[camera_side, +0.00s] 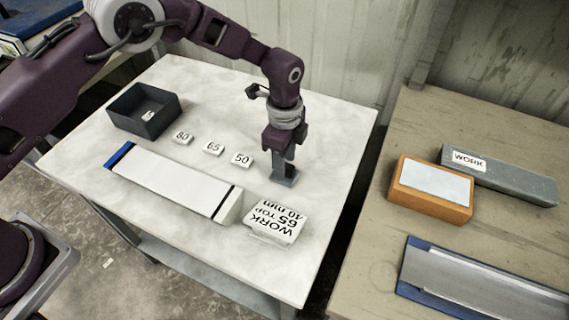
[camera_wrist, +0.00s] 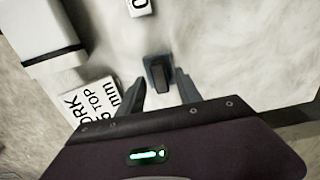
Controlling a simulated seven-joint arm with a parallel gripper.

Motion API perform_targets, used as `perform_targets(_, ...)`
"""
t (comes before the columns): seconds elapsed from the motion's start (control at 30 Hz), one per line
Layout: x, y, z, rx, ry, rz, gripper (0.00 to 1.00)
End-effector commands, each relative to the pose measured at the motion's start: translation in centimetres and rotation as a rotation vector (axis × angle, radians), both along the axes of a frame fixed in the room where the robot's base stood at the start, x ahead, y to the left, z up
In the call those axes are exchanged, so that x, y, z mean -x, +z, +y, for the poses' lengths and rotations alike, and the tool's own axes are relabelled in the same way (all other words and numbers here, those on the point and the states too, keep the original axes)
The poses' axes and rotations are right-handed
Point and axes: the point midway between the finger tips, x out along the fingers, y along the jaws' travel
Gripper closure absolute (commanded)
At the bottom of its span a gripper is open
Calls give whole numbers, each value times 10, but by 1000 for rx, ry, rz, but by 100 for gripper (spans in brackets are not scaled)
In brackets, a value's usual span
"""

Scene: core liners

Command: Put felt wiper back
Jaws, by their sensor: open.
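A small dark grey block with a raised upright part, which looks like the felt wiper (camera_side: 284,179), stands on the white marbled table below my gripper. In the wrist view this block (camera_wrist: 158,73) lies between and just beyond the fingertips. My gripper (camera_side: 281,158) points down over it with its jaws open. In the wrist view one finger of my gripper (camera_wrist: 160,88) is on each side of the block. I cannot tell whether the fingers touch it.
A long white liner (camera_side: 170,181) with a blue end lies left. Number tags (camera_side: 213,149) and a dark open box (camera_side: 145,110) are behind it. A "WORK 65 TOP" card (camera_side: 275,221) lies in front. A wooden bench (camera_side: 375,244) at right holds an orange block (camera_side: 430,205).

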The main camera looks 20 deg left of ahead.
Motion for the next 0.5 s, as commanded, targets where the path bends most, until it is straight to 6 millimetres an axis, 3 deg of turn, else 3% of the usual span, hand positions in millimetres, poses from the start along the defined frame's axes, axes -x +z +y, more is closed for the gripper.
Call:
perform_targets(0.1,-1,36,0,2,1,-5,59)
perform_targets(0.3,-1,83,0,2,1,-4,59)
perform_targets(0.5,0,101,0,0,0,-2,59)
